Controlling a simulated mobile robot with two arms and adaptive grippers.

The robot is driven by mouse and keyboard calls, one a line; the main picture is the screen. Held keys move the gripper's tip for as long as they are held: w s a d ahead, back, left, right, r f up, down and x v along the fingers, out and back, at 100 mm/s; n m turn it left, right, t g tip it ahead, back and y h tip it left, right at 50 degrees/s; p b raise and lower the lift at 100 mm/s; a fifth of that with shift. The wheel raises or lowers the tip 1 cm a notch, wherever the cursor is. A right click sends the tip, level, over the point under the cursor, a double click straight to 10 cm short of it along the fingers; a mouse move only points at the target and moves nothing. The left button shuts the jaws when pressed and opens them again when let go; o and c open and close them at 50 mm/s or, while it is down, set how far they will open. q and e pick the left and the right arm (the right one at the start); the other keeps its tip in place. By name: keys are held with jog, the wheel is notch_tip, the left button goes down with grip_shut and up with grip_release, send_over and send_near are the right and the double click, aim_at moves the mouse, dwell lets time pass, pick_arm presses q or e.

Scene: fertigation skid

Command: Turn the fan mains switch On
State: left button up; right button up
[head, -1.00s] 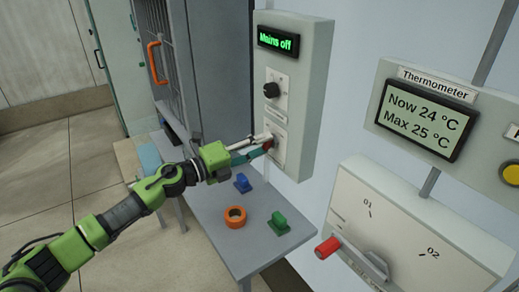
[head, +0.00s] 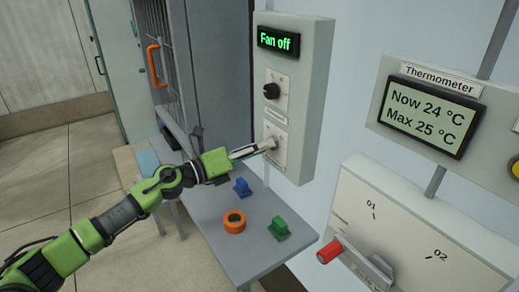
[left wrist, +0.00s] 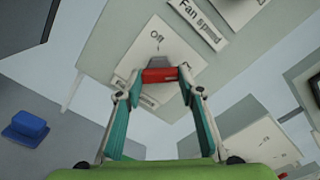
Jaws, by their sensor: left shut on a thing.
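The fan mains switch shows in the left wrist view as a red handle (left wrist: 160,75) on a grey base, on a pale plate with "Off" printed beside it. In the head view its plate (head: 281,157) sits low on the grey fan box (head: 305,100); the handle is hidden there by my fingers. My left gripper (head: 269,144) is shut on the red handle, with a fingertip at each end of it in the left wrist view (left wrist: 160,84). My right gripper is not in view.
A black knob (head: 271,91) is above the switch. Below, a grey table (head: 215,215) holds a blue piece (head: 242,187), an orange ring (head: 235,221) and a green piece (head: 278,227). A panel with a red-handled lever (head: 330,251) and a thermometer (head: 430,108) are at the right.

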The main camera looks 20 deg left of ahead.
pick_arm(q)
jog(key=shift+f, duration=0.15)
jog(key=o, duration=1.1)
jog(key=shift+s, duration=0.1)
jog(key=v, duration=1.2)
